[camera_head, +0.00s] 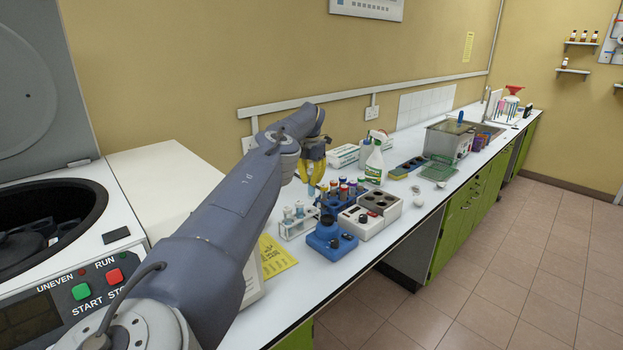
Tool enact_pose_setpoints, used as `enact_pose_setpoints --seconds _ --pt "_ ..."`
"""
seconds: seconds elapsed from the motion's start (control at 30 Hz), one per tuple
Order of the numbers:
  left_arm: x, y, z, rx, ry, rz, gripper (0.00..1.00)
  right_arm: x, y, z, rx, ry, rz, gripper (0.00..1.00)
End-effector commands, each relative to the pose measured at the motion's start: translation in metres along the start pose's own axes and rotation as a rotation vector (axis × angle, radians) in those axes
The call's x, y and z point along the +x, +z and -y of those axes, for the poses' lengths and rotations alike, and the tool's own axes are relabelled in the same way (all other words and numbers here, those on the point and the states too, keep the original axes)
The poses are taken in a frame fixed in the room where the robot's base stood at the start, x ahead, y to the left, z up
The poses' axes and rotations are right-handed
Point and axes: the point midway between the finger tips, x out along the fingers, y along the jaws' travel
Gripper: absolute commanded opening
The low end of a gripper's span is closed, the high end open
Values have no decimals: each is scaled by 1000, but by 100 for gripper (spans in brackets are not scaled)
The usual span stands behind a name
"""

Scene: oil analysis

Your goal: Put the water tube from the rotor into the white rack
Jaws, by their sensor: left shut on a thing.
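My left gripper (312,178) has yellow fingers pointing down above the bench. It is shut on a tube with pale blue contents (311,190), only a small part of which shows below the fingertips. I take this to be the water tube. The white rack (297,231) stands on the bench below and slightly left of the gripper, with a few pale-topped tubes in it. The held tube is apart from the rack, above it in the picture. The rotor (22,243) sits inside the open centrifuge at the left. My right gripper is not in view.
A blue rack with coloured-cap tubes (338,205), a blue mixer (328,238) and a white block with dark wells (372,218) crowd the right of the white rack. A spray bottle (375,165) stands behind. A yellow sheet (275,258) lies in front.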

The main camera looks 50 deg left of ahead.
Motion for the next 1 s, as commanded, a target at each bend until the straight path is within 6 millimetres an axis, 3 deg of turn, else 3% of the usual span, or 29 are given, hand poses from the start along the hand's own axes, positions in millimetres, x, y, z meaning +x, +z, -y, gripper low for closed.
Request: enact_pose_setpoints --seconds 1.0 --pt "83 -4 3 -1 0 2 0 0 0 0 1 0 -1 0"
